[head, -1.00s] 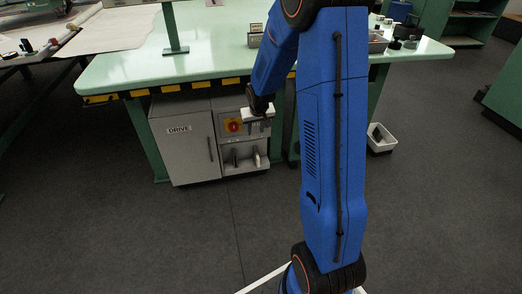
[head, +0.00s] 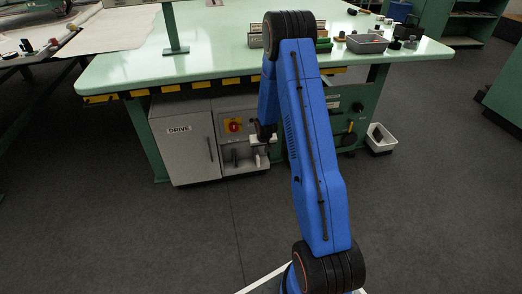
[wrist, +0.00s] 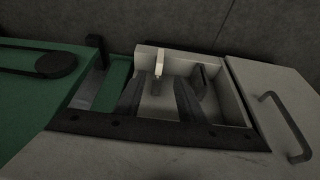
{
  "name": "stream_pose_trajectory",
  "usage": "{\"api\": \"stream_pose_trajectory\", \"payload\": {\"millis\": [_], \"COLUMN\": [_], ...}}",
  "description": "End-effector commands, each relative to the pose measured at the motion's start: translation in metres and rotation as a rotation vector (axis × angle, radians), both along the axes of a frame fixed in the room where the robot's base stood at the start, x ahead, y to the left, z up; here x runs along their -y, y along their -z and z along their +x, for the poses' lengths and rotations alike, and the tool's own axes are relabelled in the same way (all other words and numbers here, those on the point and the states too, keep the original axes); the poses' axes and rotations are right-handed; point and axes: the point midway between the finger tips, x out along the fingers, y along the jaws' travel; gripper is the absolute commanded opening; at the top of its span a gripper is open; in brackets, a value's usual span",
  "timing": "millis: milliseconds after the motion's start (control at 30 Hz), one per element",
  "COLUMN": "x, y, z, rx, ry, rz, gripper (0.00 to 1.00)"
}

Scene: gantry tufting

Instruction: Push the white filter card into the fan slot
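My gripper (wrist: 160,90) points down into the open bay of the grey cabinet. Its two dark fingers look apart, with pale bay surface between them. In the head view my gripper (head: 265,137) is in front of that bay, small and partly hidden by my arm. I cannot pick out the white filter card for sure in either view. The fan slot is not clearly identifiable. A cream-tipped upright piece (wrist: 158,66) stands in the bay beyond the fingers, and it also shows in the head view (head: 257,160). I cannot tell whether the gripper touches it.
The DRIVE door (head: 183,150) is left of the bay; its handle (wrist: 285,127) shows in the wrist view. A green panel (head: 330,125) with dark round parts is to the right. A white bin (head: 381,142) stands on the floor. The tabletop (head: 215,62) overhangs above.

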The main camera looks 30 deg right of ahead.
Motion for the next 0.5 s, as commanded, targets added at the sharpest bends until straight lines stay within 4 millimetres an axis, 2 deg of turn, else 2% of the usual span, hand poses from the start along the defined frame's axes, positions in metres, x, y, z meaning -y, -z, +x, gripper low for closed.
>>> {"api": "stream_pose_trajectory", "payload": {"millis": [500], "x": [0.008], "y": [0.071], "z": [0.027], "rx": [-0.003], "ry": [0.0], "rz": [0.001], "gripper": [0.36]}}
